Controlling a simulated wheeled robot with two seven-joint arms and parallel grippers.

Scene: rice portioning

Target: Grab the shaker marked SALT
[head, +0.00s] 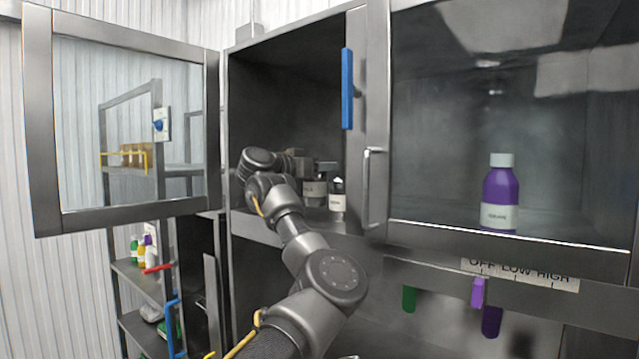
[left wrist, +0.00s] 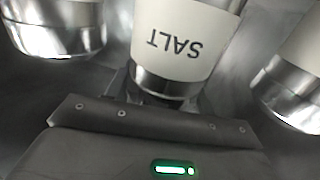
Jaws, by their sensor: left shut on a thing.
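The shaker marked SALT (left wrist: 180,45) is in the middle of the left wrist view, with a cream label, upside down in the picture, and a shiny metal end. My left gripper (left wrist: 155,100) is shut on it. In the head view, my left gripper (head: 318,165) is inside the open cabinet at two labelled shakers, one at the left (head: 314,192) and one at the right (head: 337,203). Their labels are too small to read surely there, and the fingertips are partly hidden. My right gripper is out of view.
Other metal shakers flank the SALT one closely, at left (left wrist: 60,40) and right (left wrist: 290,90). The open glass door (head: 45,190) hangs left of the cabinet. A closed door with a metal handle (head: 372,190) covers the right half, with a purple bottle (head: 499,190) behind glass.

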